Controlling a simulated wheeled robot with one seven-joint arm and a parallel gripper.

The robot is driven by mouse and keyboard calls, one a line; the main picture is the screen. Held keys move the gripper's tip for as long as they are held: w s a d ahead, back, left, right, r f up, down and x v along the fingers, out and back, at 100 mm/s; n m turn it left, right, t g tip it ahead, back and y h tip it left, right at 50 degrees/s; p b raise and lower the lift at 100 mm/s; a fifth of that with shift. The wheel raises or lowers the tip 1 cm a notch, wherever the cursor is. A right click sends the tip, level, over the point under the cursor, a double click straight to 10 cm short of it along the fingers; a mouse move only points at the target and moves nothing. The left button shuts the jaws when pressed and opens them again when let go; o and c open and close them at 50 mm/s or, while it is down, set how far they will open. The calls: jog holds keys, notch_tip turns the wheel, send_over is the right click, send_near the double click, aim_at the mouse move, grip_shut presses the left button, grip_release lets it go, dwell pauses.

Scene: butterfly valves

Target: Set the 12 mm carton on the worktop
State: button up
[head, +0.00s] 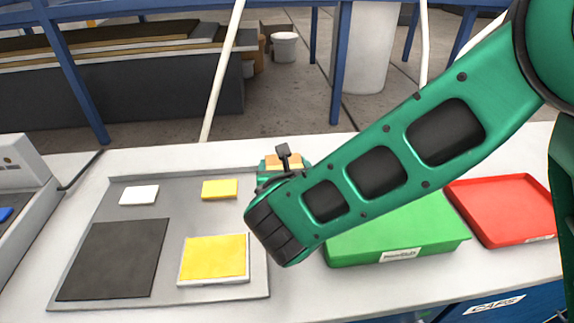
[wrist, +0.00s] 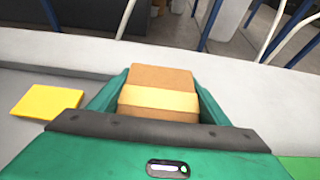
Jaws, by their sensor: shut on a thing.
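A brown carton (wrist: 158,104) with a pale yellow band sits between the green fingers of my gripper (wrist: 160,92) in the wrist view. The gripper is shut on it. I can read no size mark on the carton. In the head view the carton (head: 284,161) shows only in part, behind my gripper (head: 284,172) and arm. It is over the back part of the white worktop (head: 330,150), near the right edge of the grey board. I cannot tell whether its underside touches the worktop.
The grey board (head: 190,215) carries a white block (head: 139,195), a yellow block (head: 220,189), a dark mat (head: 113,260) and a yellow-topped white tray (head: 214,260). A green tray (head: 400,235) and a red tray (head: 505,208) lie right. The worktop's back strip looks clear.

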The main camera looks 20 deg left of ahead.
jog(key=o, duration=1.8)
jog(key=shift+f, duration=0.1)
jog(key=shift+o, duration=0.2)
